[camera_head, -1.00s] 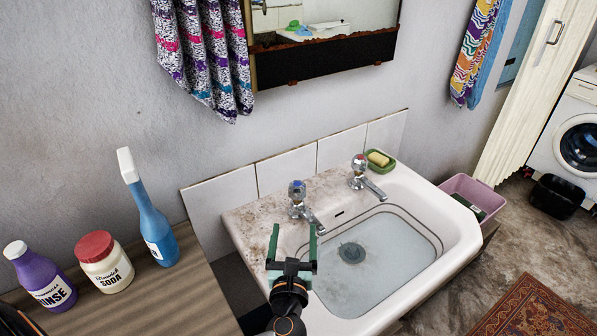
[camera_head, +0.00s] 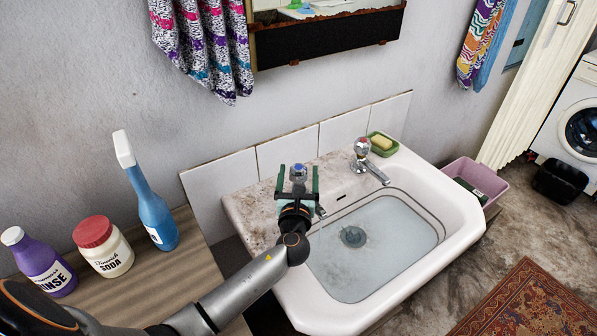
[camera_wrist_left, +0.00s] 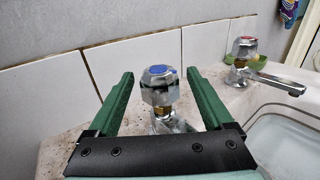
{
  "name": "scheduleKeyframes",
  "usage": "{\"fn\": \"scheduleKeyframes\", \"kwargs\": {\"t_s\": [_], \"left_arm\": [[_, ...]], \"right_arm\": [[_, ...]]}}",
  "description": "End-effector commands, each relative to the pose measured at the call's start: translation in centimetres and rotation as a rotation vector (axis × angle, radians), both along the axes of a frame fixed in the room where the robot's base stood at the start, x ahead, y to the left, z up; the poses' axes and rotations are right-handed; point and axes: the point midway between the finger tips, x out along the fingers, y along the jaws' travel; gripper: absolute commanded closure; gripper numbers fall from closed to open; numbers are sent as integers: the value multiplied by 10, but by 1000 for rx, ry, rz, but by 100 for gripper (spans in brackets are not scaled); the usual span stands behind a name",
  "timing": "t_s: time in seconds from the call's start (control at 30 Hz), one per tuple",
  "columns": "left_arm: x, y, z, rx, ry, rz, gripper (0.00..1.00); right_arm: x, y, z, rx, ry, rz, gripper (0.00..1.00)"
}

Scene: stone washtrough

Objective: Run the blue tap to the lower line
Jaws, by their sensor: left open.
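The blue tap (camera_head: 298,172) is chrome with a blue-marked knob, at the back left of the white basin (camera_head: 466,236). My left gripper (camera_head: 298,168) is open, its green fingers on either side of the knob with gaps showing. In the left wrist view, the blue-marked knob (camera_wrist_left: 160,85) stands between the two fingers (camera_wrist_left: 158,78). The gripper partly hides the tap's body and spout. Pale water (camera_head: 385,235) lies in the basin over the drain. Dark lines run around the inner wall; I cannot tell exactly how the water meets the lower one. My right gripper is not in view.
A red-marked tap (camera_head: 363,155) stands to the right, beside a green soap dish (camera_head: 383,145). White tiles (camera_head: 290,150) back the basin. A wooden counter (camera_head: 190,262) at left holds a blue spray bottle (camera_head: 152,212), a soda jar (camera_head: 103,247) and a purple bottle (camera_head: 42,263).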

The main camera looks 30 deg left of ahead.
Motion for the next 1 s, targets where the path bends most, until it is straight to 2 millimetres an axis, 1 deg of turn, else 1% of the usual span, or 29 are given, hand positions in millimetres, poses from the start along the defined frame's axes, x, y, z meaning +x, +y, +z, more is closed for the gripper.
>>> {"fn": "scheduleKeyframes", "kwargs": {"t_s": [0.03,0.13,0.4,1.0], "left_arm": [[4,2,0,1,0,1,15],[8,4,0,0,0,1,15],[8,4,0,0,1,1,15],[8,4,0,0,0,1,82]], "right_arm": [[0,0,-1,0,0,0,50],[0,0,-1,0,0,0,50],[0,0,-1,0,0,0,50],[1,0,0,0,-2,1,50]]}}
